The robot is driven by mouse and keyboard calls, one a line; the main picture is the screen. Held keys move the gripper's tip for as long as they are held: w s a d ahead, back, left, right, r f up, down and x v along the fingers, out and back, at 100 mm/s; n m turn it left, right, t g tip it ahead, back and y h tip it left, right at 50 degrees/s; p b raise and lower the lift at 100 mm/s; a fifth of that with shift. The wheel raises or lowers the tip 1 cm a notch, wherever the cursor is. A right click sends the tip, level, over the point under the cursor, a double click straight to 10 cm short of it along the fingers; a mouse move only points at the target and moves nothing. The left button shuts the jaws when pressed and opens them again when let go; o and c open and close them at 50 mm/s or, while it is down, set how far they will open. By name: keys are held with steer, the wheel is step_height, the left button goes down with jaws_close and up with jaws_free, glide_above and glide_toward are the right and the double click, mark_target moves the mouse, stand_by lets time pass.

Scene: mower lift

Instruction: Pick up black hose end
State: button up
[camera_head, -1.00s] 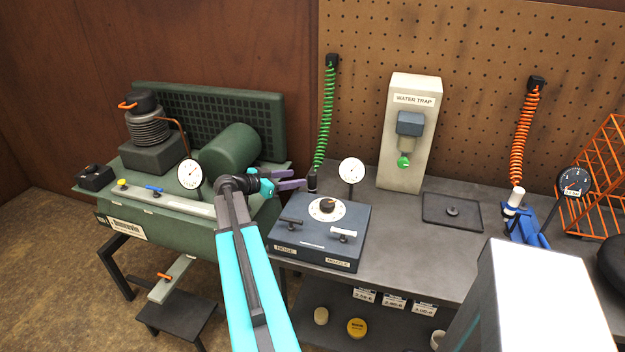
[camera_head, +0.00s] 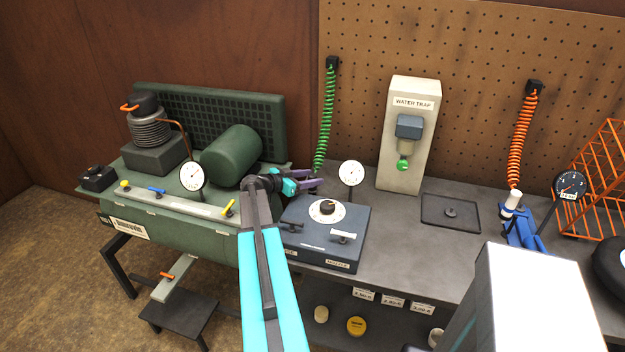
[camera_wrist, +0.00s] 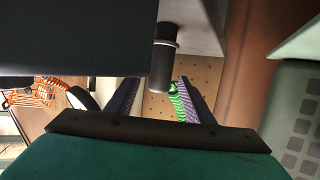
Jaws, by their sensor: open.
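The green coiled hose (camera_head: 327,110) hangs on the pegboard and reaches down behind the blue-grey control box. Its black hose end (camera_wrist: 163,62) shows in the wrist view as a short dark cylinder with a pale ring. In the head view my gripper (camera_head: 318,181) is at the hose's lower end and hides most of the hose end. In the wrist view my gripper (camera_wrist: 158,84) is open, its two purple fingers apart. The hose end appears between the fingers, towards their tips. Whether either finger touches it cannot be told.
The control box (camera_head: 325,235) with dial and handles stands just in front of the gripper. A round gauge (camera_head: 351,174) is close to its right. The green compressor (camera_head: 180,215) lies left, the water trap (camera_head: 408,135) right. Bare bench lies right of the box.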

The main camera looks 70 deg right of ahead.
steer(key=shift+p+x, duration=1)
steer(key=shift+x, duration=0.1)
steer(key=shift+f+p+x, duration=0.2)
steer(key=shift+p+x, duration=0.45)
steer(key=shift+x, duration=0.8)
jaws_close()
step_height(320, 180, up, 10)
steer(key=b, duration=0.3)
steer(key=shift+b, duration=0.4)
